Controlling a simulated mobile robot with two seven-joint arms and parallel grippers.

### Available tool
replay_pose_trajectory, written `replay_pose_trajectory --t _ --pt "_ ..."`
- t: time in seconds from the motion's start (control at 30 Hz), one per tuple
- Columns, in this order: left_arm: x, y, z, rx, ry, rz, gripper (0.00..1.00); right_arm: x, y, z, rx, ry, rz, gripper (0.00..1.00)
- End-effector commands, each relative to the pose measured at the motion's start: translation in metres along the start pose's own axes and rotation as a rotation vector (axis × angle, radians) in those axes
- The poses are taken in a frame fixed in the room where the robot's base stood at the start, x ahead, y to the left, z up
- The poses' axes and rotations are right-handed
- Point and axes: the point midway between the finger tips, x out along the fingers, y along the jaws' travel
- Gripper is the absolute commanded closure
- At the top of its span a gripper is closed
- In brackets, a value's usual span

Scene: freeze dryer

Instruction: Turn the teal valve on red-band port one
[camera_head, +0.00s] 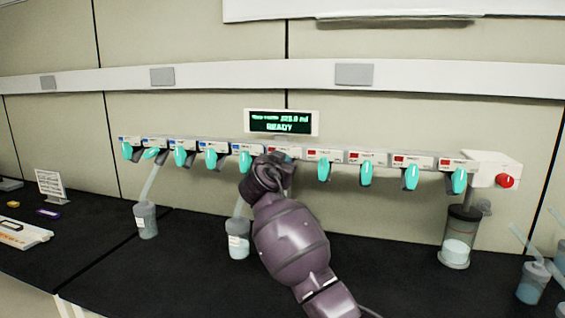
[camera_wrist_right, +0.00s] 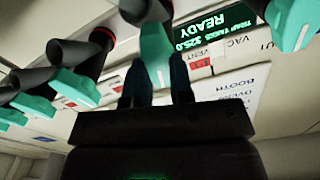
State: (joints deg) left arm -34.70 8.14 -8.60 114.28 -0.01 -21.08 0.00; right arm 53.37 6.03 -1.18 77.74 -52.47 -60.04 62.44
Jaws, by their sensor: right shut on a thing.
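A white manifold (camera_head: 340,157) carries a row of ports with teal valves, blue bands on the left half and red bands on the right. My right gripper (camera_head: 268,172) is at the first red-band port, below the display, and its arm hides most of that port. In the wrist view my right gripper (camera_wrist_right: 153,78) is shut on the teal valve (camera_wrist_right: 156,48) there, a finger on each side. A red band (camera_wrist_right: 200,62) shows beside it. The valve's turn angle is hard to tell. My left gripper is not in view.
A display (camera_head: 281,122) reads READY above the manifold. Neighbouring teal valves (camera_head: 323,169) hang close to my gripper. Flasks (camera_head: 146,220) (camera_head: 238,240) with tubes stand below, and a clear cylinder (camera_head: 457,240) and a red knob (camera_head: 504,181) are at right.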

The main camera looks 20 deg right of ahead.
Motion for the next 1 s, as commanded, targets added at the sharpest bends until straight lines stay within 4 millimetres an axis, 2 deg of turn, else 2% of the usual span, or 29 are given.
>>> replay_pose_trajectory --t 0.37,1.0 --pt "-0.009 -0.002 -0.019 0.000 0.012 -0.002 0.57 0.000 -0.003 0.000 -0.360 -0.004 0.001 1.00" --pt "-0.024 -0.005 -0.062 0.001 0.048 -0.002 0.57 0.000 -0.006 0.004 -0.963 -0.005 0.000 1.00"
